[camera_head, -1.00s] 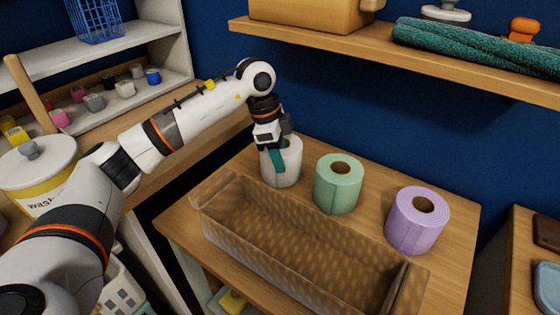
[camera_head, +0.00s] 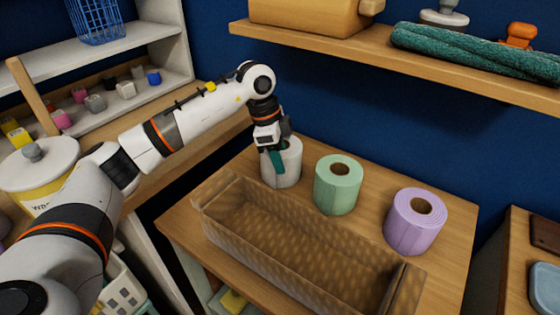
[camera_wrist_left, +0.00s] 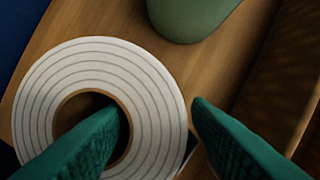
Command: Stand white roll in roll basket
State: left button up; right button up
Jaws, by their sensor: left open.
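The white roll (camera_head: 283,165) stands upright on the wooden table behind the left end of the roll basket. My left gripper (camera_head: 276,158) is at its top, pointing down. In the left wrist view, the white roll (camera_wrist_left: 155,110) shows from above; one teal finger of my left gripper (camera_wrist_left: 160,112) is over the roll's core hole and the other is outside its rim. The jaws are open with the roll's wall between them. The roll basket (camera_head: 300,245), a long brown woven box, is empty in front of the rolls. My right gripper is not in view.
A green roll (camera_head: 338,185) and a purple roll (camera_head: 414,222) stand to the right of the white roll, behind the basket. A wooden shelf (camera_head: 370,55) with a rolled teal towel hangs above. A lidded tub (camera_head: 38,165) stands at left.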

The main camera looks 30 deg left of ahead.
pick_arm(q)
grip_shut()
jog(key=shift+r+p, duration=0.65)
jog(key=shift+p, duration=0.15)
jog(key=shift+w+d+p+v, duration=0.1)
jog(key=shift+d+p+v, duration=0.1)
jog(key=shift+p+v, duration=0.55)
jog(key=shift+w+d+p+v, duration=0.1)
jog(key=shift+d+p+v, duration=0.05)
jog(key=shift+p+v, duration=0.65)
jog(key=shift+d+p+v, duration=0.2)
jog(key=shift+p+v, duration=0.4)
jog(key=shift+v, duration=0.3)
